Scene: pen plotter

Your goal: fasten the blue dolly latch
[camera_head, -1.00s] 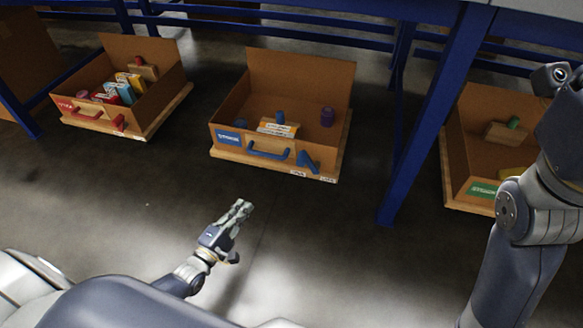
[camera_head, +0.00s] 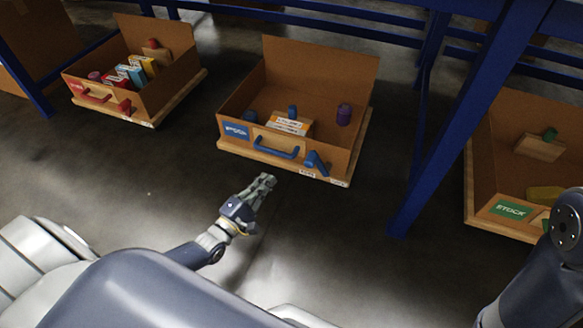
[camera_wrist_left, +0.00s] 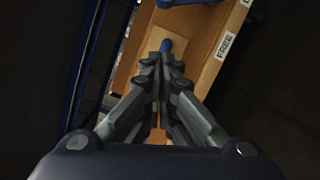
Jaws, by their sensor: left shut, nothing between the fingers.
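The blue latch (camera_head: 316,163) is a tilted lever low on the front right of the middle cardboard box, which sits on a wooden dolly (camera_head: 240,152). A FREE label (camera_wrist_left: 228,45) shows on the dolly edge in the left wrist view. My left gripper (camera_head: 266,182) is shut and empty, in front of and below the box, apart from the latch in the head view. In the left wrist view its closed fingers (camera_wrist_left: 165,62) point at a rounded blue piece (camera_wrist_left: 166,46); I cannot tell whether it is the latch. My right gripper is out of view.
A blue handle (camera_head: 277,147) is left of the latch. Boxes with red (camera_head: 103,97) and green (camera_head: 505,209) markings stand left and right. A blue rack leg (camera_head: 425,165) stands right of the middle dolly. The floor in front is clear.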

